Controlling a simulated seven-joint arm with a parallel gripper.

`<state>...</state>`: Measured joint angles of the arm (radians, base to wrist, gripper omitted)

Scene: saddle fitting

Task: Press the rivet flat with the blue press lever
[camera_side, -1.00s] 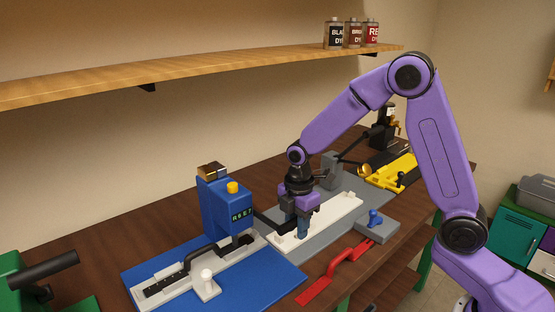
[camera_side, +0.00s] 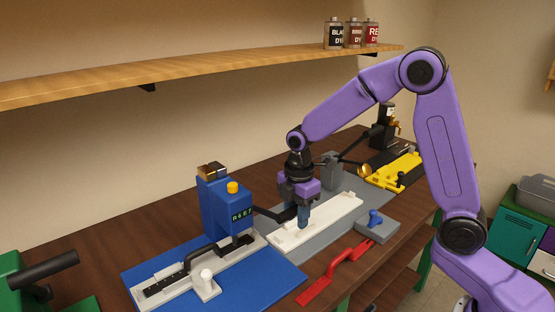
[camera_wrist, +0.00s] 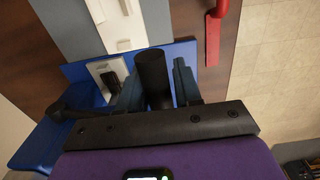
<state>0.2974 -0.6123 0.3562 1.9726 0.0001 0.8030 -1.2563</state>
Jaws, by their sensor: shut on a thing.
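The blue press (camera_side: 222,208) stands on a blue base plate with a yellow button and a small green display. Its black lever (camera_side: 268,213) reaches right to my gripper (camera_side: 303,216). My gripper points down over the white fixture. In the wrist view, my gripper (camera_wrist: 156,84) has its two blue fingers closed around a black cylindrical grip (camera_wrist: 152,68), the lever's end. A black strap (camera_side: 165,284) with a raised handle loop lies in a white holder (camera_side: 222,259) on the blue base, running under the press. I cannot make out the rivet.
A long white fixture (camera_side: 340,213) on a grey plate lies below and right of my gripper. A red handled tool (camera_side: 335,272) lies at the front edge, beside a grey block with a blue knob (camera_side: 375,218). A yellow station (camera_side: 390,172) stands farther back, green equipment (camera_side: 30,275) at left.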

